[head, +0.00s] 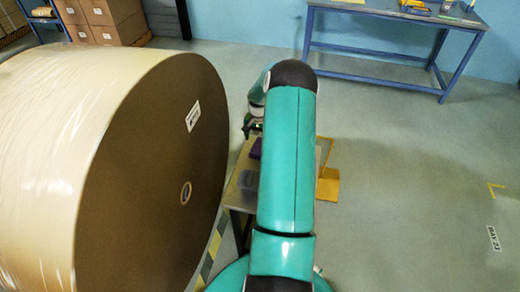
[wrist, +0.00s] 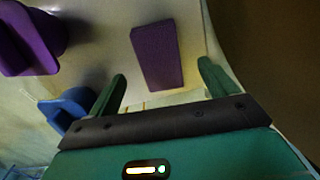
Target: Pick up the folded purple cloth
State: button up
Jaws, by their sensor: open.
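The folded purple cloth (wrist: 157,52) shows in the wrist view as a flat, dark purple rectangle on a pale table top (wrist: 105,22). It lies ahead of my gripper (wrist: 162,70), between the lines of the two green fingers. The fingers are apart with nothing held between them, and I cannot tell the height gap to the cloth. In the head view a small purple patch (head: 256,148) shows on the table beside my arm, mostly hidden by it; I cannot tell whether it is the cloth.
In the wrist view, another purple object (wrist: 28,42) and a blue object (wrist: 66,108) stand to the left. A huge wrapped kraft roll (head: 155,150) stands close left of the table in the head view. A blue workbench (head: 390,45) is at the back; the right floor is clear.

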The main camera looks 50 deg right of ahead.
aim_at(260, 148)
notch_tip(260, 148, down, 5)
jog(key=shift+d+f, duration=0.1)
jog(key=shift+f, duration=0.05)
jog(key=c, duration=1.1)
